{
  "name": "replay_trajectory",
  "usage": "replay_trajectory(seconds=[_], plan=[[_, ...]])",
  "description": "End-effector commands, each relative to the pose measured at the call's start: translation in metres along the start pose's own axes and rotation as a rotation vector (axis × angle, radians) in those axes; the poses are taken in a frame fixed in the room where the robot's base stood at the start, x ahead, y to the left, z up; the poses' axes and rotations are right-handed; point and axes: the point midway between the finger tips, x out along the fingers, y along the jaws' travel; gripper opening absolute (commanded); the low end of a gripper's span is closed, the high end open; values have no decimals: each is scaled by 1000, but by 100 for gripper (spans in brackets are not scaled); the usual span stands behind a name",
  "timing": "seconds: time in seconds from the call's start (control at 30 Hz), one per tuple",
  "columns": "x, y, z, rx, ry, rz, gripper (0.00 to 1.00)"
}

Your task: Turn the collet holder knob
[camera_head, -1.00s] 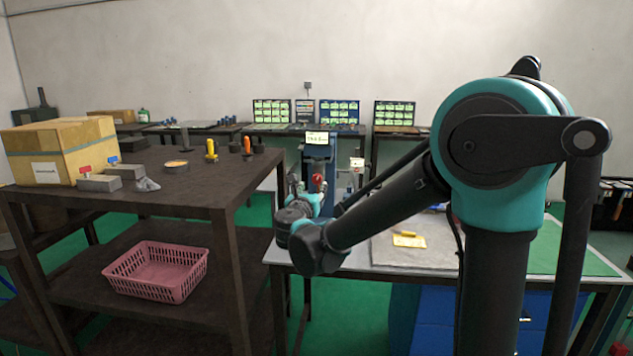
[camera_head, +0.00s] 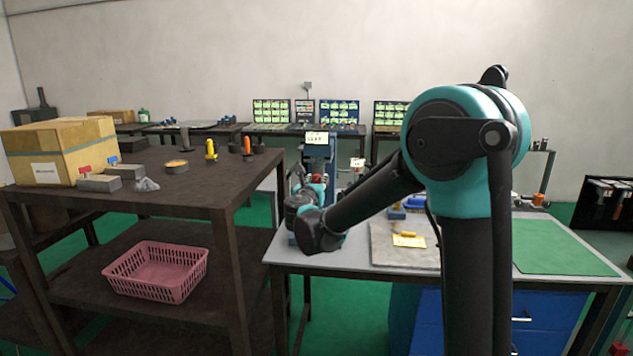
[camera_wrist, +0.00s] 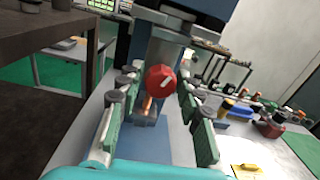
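The red round knob (camera_wrist: 160,78) with a white pointer mark is on the front of a grey upright device (camera_wrist: 163,48) in the wrist view. The white mark slants up to the right. In the head view the knob is a small red spot (camera_head: 318,178), partly hidden by my arm. My gripper (camera_wrist: 157,98) is open, with one green-padded finger on each side of the view. The knob appears in the gap between the fingertips; I cannot tell whether they reach around it. No contact with it shows.
A work table (camera_head: 345,258) bears the device, a grey mat (camera_head: 385,245) with a yellow item, and a green mat (camera_head: 560,246). A dark shelf (camera_head: 240,185) with a cardboard box (camera_head: 62,150) and pink basket (camera_head: 157,270) stands at left. Small coloured items (camera_wrist: 238,110) lie right of the device.

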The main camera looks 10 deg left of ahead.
Motion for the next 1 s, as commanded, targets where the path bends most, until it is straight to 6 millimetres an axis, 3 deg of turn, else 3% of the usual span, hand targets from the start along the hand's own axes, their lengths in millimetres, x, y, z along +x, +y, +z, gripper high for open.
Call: replay_trajectory(seconds=[0.03, 0.23, 0.67, 1.0], plan=[[0, 0, 0, 0, 0, 0, 26], [0, 0, 0, 0, 0, 0, 1], [0, 0, 0, 88, 4, 1, 0], [0, 0, 0, 365, 16, 1, 0]])
